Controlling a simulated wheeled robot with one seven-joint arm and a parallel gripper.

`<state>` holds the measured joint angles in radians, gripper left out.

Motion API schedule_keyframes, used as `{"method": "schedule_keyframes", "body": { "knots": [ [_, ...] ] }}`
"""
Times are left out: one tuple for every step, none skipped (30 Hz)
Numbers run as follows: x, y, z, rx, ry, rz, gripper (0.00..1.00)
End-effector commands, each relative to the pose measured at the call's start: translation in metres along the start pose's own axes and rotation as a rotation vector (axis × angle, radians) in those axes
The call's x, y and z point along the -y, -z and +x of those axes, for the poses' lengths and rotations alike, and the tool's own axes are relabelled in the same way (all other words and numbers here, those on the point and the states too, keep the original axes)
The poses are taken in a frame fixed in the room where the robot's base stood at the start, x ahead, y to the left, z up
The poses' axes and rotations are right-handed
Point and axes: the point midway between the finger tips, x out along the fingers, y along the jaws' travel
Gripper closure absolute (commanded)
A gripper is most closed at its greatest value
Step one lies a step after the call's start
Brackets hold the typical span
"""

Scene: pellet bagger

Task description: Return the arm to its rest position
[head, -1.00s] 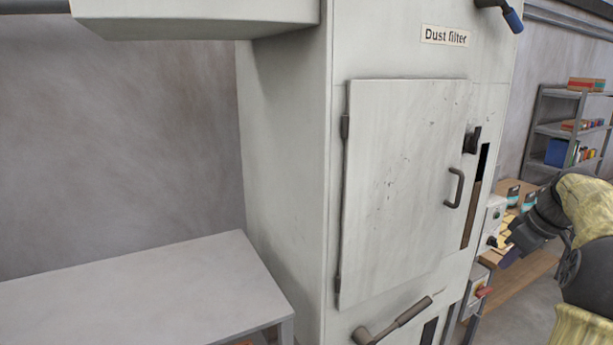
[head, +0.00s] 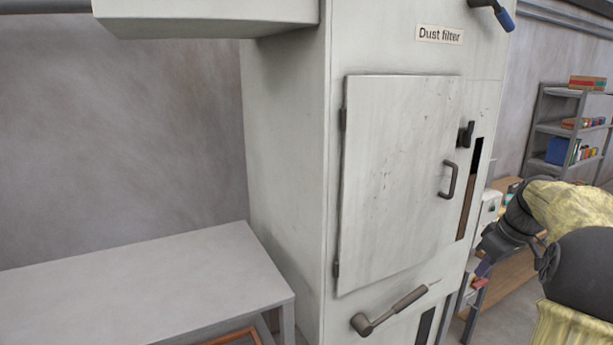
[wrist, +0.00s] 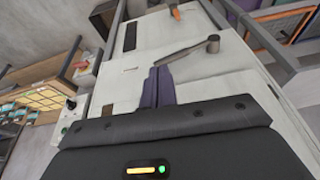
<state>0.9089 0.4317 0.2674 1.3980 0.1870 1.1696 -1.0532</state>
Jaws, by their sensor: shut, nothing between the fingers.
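My arm comes in from the right edge of the head view, in a yellow cover with dark joints. My gripper (head: 482,271) hangs at its end, in front of the lower right side of the dust filter cabinet (head: 285,150). In the wrist view my gripper (wrist: 157,70) shows its two dark purple fingers together, with nothing between them. They point toward the cabinet's lower front, near the lever (wrist: 190,50). The fingers look apart from the lever.
The cabinet door (head: 400,180) with its handle (head: 448,180) is closed. The lower lever (head: 390,310) sticks out of the cabinet front. A grey table (head: 140,285) stands at left. A shelf (head: 550,128) with boxes stands at the back right.

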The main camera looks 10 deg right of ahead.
Motion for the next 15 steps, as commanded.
{"method": "schedule_keyframes", "body": {
  "knots": [
    [0.010, 0.004, 0.007, 0.009, -0.001, 0.004, 1.00],
    [0.016, 0.006, 0.011, 0.015, -0.001, 0.010, 1.00],
    [0.024, 0.009, 0.017, 0.021, -0.002, 0.018, 1.00],
    [0.030, 0.010, 0.022, 0.027, -0.003, 0.023, 1.00],
    [0.037, 0.013, 0.026, 0.033, -0.005, 0.029, 1.00],
    [0.047, 0.015, 0.034, 0.042, -0.007, 0.038, 1.00],
    [0.055, 0.016, 0.039, 0.048, -0.010, 0.045, 1.00],
    [0.064, 0.017, 0.045, 0.056, -0.013, 0.052, 1.00],
    [0.078, 0.018, 0.053, 0.065, -0.017, 0.064, 1.00],
    [0.088, 0.019, 0.060, 0.072, -0.021, 0.075, 1.00],
    [0.100, 0.018, 0.067, 0.079, -0.027, 0.087, 1.00],
    [0.116, 0.017, 0.076, 0.089, -0.035, 0.103, 1.00],
    [0.128, 0.015, 0.083, 0.095, -0.041, 0.114, 1.00],
    [0.140, 0.013, 0.089, 0.101, -0.047, 0.126, 1.00],
    [0.155, 0.010, 0.097, 0.105, -0.056, 0.141, 1.00]
  ]
}}
